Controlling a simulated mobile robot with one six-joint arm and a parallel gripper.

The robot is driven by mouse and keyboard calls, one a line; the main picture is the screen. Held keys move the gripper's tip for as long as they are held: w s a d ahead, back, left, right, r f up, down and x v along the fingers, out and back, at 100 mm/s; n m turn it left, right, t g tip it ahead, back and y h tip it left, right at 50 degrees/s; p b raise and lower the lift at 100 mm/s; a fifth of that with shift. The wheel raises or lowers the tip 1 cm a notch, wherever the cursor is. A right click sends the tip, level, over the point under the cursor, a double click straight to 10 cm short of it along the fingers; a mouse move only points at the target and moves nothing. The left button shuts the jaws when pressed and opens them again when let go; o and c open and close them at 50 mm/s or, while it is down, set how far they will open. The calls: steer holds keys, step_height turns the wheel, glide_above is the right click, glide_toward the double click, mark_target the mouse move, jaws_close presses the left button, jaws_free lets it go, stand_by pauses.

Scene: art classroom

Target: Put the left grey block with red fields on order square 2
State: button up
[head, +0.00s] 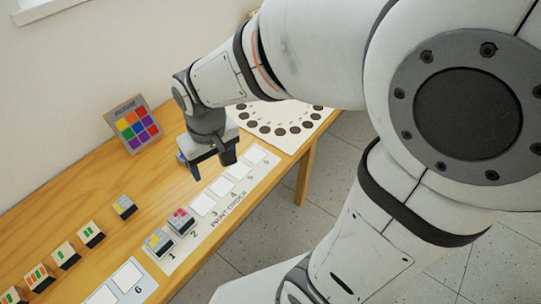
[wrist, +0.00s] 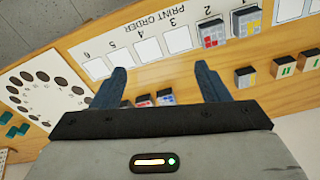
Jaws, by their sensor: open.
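A grey block with red fields (head: 181,221) stands on order square 2 of the print order strip (head: 224,209); it also shows in the wrist view (wrist: 214,33). A grey block with yellow fields (head: 158,243) stands beside it on square 1. My gripper (head: 212,170) is open and empty above the table, beyond the strip and apart from both blocks. In the wrist view, small blocks with red and blue fields (wrist: 165,98) lie low between my fingers, partly hidden by the gripper body. In the head view my gripper hides that spot.
Squares 3 (head: 202,204) and up are bare. Another yellow-field block (head: 123,207) and several striped blocks (head: 90,234) stand left on the table. A colour chart (head: 133,124) leans at the back; a sheet with dark discs (head: 245,117) lies beyond my gripper.

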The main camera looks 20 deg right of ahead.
steer(key=s+d+r+m, duration=0.1)
steer(key=s+d+r, duration=0.1)
steer(key=d, duration=0.3)
steer(key=s+d+r+m+t, duration=0.1)
steer(key=s+d+r+m, duration=0.1)
steer(key=s+d, duration=0.2)
steer(key=shift+s+d, duration=0.4)
steer(key=shift+d, duration=0.85)
